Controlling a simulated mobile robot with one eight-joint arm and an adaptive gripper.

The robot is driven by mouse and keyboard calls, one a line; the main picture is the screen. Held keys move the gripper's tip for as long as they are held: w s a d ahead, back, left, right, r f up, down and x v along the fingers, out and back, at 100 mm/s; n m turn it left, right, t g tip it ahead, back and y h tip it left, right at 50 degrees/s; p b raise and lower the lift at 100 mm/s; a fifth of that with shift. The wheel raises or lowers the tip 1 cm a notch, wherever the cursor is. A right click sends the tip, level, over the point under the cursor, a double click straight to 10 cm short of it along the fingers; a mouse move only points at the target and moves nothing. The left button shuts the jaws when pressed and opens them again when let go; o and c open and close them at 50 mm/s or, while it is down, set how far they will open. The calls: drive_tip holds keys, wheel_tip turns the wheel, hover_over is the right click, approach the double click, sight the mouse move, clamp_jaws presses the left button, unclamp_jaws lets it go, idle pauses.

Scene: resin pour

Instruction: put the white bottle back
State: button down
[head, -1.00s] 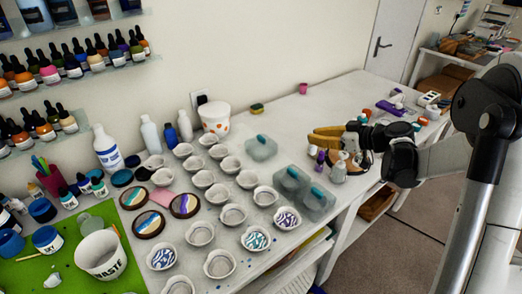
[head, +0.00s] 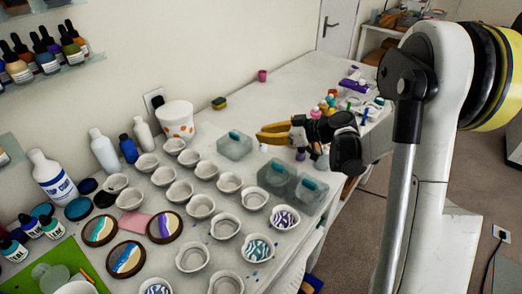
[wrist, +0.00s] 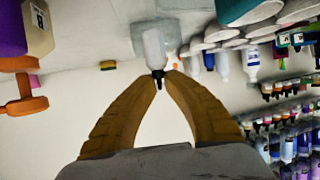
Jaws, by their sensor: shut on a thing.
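My gripper (head: 258,133) has tan fingers and is over the table, just right of the back grey mold. In the wrist view, which looks upside down, my gripper (wrist: 163,74) is shut on the dark tip of a small white bottle (wrist: 154,45). The bottle hangs between the fingertips with its body toward the table. In the head view only a small white bit (head: 263,148) shows under the fingertips, probably this bottle. I cannot tell whether its base touches the table.
Grey molds with teal pieces (head: 235,145) stand beside my gripper. Several small white cups (head: 229,182) fill the table's middle. A dotted white tub (head: 176,119), white bottles (head: 104,152) and a blue bottle (head: 128,149) stand by the wall. The back table is fairly clear around a pink cup (head: 262,75).

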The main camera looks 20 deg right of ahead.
sight(266, 145)
drive_tip(key=shift+a+f, duration=0.45)
drive_tip(key=shift+w+f+b, duration=0.1)
drive_tip(key=shift+f+b, duration=0.9)
drive_tip(key=shift+f, duration=0.8)
drive_tip(key=shift+f, duration=0.1)
drive_tip(key=c, duration=1.5)
unclamp_jaws()
